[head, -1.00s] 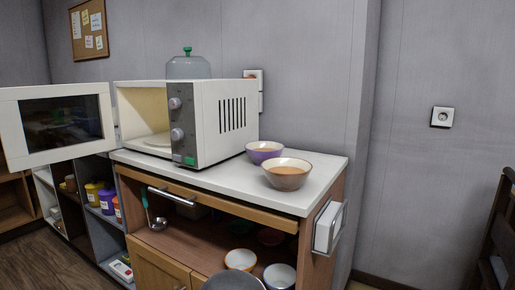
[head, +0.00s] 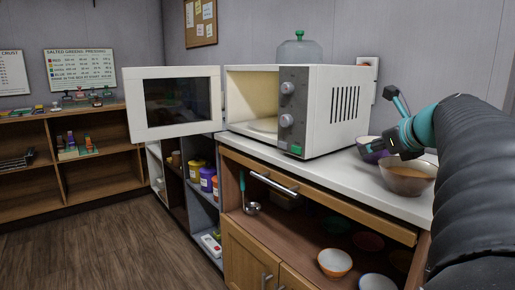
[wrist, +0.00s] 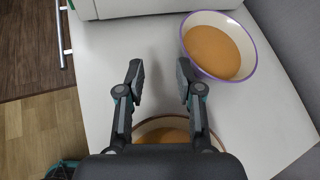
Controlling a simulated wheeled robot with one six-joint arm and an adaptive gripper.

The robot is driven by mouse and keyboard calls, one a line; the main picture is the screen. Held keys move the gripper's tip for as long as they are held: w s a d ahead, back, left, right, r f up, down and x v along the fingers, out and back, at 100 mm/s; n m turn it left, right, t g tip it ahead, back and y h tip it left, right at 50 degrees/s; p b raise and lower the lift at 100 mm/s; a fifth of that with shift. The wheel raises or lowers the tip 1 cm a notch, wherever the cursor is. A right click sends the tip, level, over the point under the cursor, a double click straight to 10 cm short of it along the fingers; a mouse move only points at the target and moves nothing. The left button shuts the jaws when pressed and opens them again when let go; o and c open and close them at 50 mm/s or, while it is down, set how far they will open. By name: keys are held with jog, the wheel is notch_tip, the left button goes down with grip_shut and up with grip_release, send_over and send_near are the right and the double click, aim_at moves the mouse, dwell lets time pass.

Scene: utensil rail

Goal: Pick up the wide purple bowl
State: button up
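The wide purple bowl (head: 369,156) stands on the white counter to the right of the microwave in the head view, partly hidden by my gripper (head: 381,145). In the wrist view the purple bowl (wrist: 249,62) is upright at the upper right and holds an orange-brown filling. My gripper (wrist: 160,80) is open there, with bare white counter between its fingertips.
A second, grey-brown bowl (head: 408,181) with similar filling stands nearer the counter's front. It is partly under my gripper in the wrist view (wrist: 163,127). The microwave (head: 322,108) has its door (head: 174,101) swung open. Counter (wrist: 105,75) left of the fingers is clear.

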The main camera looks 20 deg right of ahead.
jog(key=s+d+m, duration=0.1)
jog(key=d+m, duration=0.2)
jog(key=s+d+r+m+t+h, duration=0.1)
jog(key=s+d+m, duration=0.1)
jog(key=d+m, duration=0.1)
jog(key=s+d+r+m, duration=0.1)
jog(key=d+m, duration=0.2)
jog(key=d, duration=0.2)
jog(key=shift+s+d+r+h, duration=0.1)
jog(key=shift+s+d+h, duration=0.2)
jog(key=shift+s, duration=0.1)
jog(key=b+x, duration=0.1)
jog(key=x, duration=0.6)
jog(key=shift+w, duration=0.4)
jog(key=x, duration=0.4)
jog(key=shift+d, duration=0.3)
jog(key=shift+w+f, duration=0.3)
jog(key=shift+w, duration=0.25)
grip_shut()
jog(key=shift+r, duration=0.1)
